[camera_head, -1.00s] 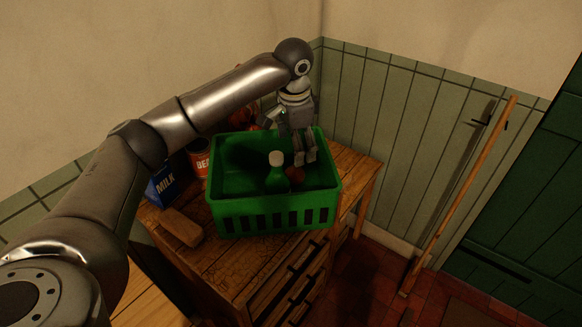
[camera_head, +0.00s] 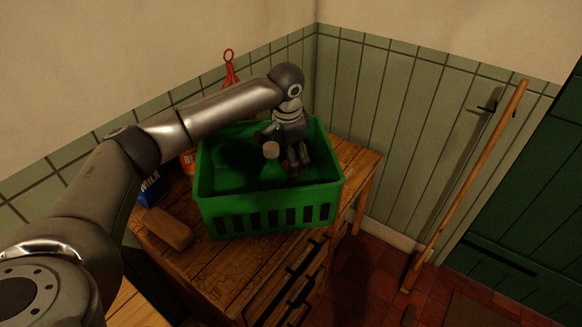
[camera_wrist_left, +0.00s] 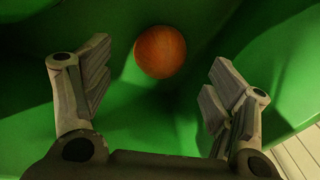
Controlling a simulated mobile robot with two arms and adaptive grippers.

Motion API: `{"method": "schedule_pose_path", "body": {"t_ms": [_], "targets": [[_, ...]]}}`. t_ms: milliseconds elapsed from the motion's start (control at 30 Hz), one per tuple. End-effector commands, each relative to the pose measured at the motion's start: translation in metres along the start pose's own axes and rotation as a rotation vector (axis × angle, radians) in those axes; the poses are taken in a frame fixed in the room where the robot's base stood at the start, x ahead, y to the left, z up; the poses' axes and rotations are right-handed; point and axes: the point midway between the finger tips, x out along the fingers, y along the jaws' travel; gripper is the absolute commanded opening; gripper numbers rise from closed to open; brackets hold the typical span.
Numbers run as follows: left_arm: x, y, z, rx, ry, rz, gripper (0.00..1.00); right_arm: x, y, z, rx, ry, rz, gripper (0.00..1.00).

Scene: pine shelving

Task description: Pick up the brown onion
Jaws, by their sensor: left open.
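The brown onion (camera_wrist_left: 160,52) is a round orange-brown ball lying inside the green crate (camera_head: 270,217), seen in the left wrist view just beyond the gap between the fingers. In the head view the onion is hidden behind my left gripper and the bottle. My left gripper (camera_head: 298,168) points down into the right part of the crate. Its fingers also show in the left wrist view (camera_wrist_left: 160,88), spread wide on either side with nothing between them. My right gripper is not in view.
A green bottle (camera_head: 272,173) with a pale cap stands in the crate beside the gripper. A blue milk carton (camera_head: 150,190), a can (camera_head: 188,162) and a wooden block (camera_head: 168,229) are left of the crate on the wooden cabinet (camera_head: 230,262). A red wire object (camera_head: 229,72) stands behind.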

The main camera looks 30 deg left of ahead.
Motion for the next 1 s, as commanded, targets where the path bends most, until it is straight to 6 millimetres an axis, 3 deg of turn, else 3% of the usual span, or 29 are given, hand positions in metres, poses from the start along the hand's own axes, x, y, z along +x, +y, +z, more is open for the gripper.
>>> {"method": "schedule_pose_path", "body": {"t_ms": [300, 600, 1000], "targets": [[0.043, 0.001, -0.001, 0.0, -0.002, 0.002, 0.79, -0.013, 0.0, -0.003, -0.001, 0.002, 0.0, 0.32], [0.049, 0.0, -0.001, 0.0, 0.0, 0.0, 0.79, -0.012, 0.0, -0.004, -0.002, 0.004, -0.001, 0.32], [0.049, 0.0, -0.001, 0.0, 0.0, 0.0, 0.28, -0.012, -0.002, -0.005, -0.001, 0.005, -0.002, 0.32]]}}
